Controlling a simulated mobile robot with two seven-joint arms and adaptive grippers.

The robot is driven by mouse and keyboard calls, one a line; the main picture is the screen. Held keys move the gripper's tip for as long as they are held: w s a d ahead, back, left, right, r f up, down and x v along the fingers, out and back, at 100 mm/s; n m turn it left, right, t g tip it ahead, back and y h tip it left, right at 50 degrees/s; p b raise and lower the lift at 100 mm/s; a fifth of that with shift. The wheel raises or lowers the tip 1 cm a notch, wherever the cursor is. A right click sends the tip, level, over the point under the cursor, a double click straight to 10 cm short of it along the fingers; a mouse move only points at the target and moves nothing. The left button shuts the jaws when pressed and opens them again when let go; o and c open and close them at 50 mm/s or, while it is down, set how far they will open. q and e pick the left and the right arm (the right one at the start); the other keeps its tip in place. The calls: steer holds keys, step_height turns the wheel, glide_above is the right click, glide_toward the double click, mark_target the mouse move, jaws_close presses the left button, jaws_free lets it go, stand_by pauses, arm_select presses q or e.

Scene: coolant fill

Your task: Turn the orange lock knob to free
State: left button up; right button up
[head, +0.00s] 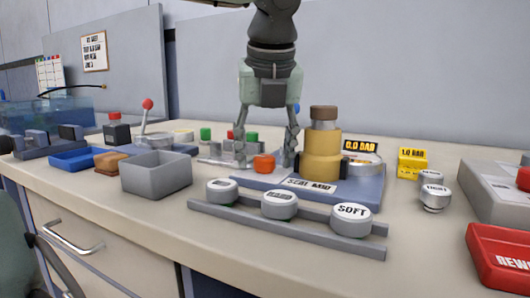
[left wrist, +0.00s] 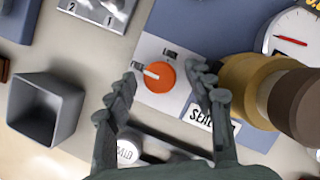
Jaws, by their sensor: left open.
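The orange lock knob (head: 264,163) sits on a blue base plate (head: 362,194), beside a yellow cylinder with a brown cap (head: 321,150). In the left wrist view the knob (left wrist: 158,76) has a white pointer mark aimed to the left, toward a small label. My left gripper (head: 266,160) comes down from above, open, with one finger on each side of the knob. In the left wrist view my left gripper (left wrist: 163,92) shows its fingers apart, with gaps to the knob. My right gripper is not in view.
A rail holds several round weights, including one marked SOFT (head: 351,218). A grey open box (head: 156,174) stands at the left and a red tray (head: 500,256) at the right front. A dial gauge (left wrist: 293,38) is beside the yellow cylinder.

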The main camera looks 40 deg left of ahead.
arm_select(q)
steer(key=v, duration=1.2)
stand_by(0.3)
